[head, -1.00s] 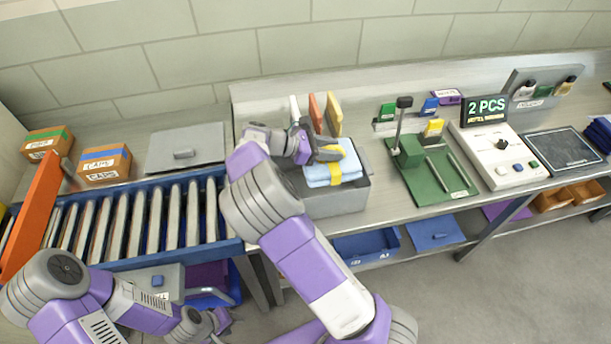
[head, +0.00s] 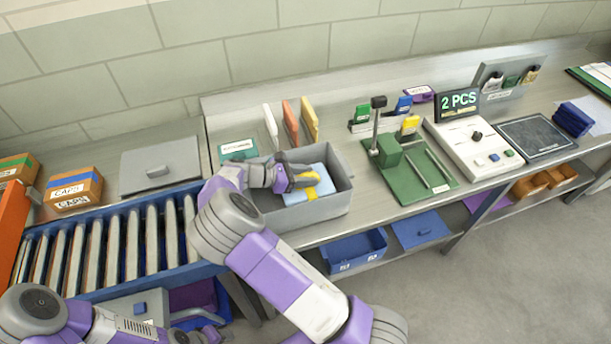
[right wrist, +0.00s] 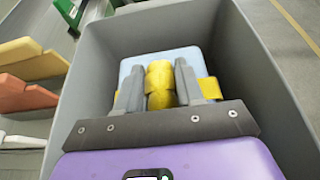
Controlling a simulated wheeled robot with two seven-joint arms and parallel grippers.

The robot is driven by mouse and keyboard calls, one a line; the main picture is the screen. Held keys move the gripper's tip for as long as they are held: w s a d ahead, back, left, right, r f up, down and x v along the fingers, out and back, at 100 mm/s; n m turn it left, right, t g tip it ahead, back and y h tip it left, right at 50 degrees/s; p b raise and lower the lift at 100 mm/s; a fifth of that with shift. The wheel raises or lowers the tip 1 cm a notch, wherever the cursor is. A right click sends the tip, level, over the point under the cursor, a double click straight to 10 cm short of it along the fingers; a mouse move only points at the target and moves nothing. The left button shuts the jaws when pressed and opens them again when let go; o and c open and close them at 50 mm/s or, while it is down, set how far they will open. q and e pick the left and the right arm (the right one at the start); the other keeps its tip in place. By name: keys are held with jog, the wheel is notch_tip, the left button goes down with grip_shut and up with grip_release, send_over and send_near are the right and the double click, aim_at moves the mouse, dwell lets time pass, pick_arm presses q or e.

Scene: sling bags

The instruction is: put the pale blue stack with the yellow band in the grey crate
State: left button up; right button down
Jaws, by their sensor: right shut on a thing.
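The pale blue stack (head: 318,182) with its yellow band (head: 309,191) is inside the grey crate (head: 318,214), below the rim. My right gripper (head: 300,178) reaches down into the crate and is shut on the stack. In the right wrist view, the fingers (right wrist: 160,84) sit on either side of the bunched yellow band, with the pale blue stack (right wrist: 190,55) around them and the crate wall (right wrist: 265,75) beyond. I cannot tell whether the stack touches the crate floor.
White, orange and yellow upright dividers (head: 291,122) stand behind the crate. A green fixture (head: 415,165) is to its right, with a white scale (head: 473,145) beyond. A roller conveyor (head: 110,245) lies to the left. A blue bin (head: 355,249) sits on the shelf below.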

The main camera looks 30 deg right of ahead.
dwell(0.3)
jog(key=shift+f, duration=0.45)
jog(key=c, duration=0.7)
grip_release()
jog(key=shift+r, duration=0.25)
jog(key=p+v, duration=0.1)
jog(key=v, duration=1.1)
jog(key=shift+r, duration=0.35)
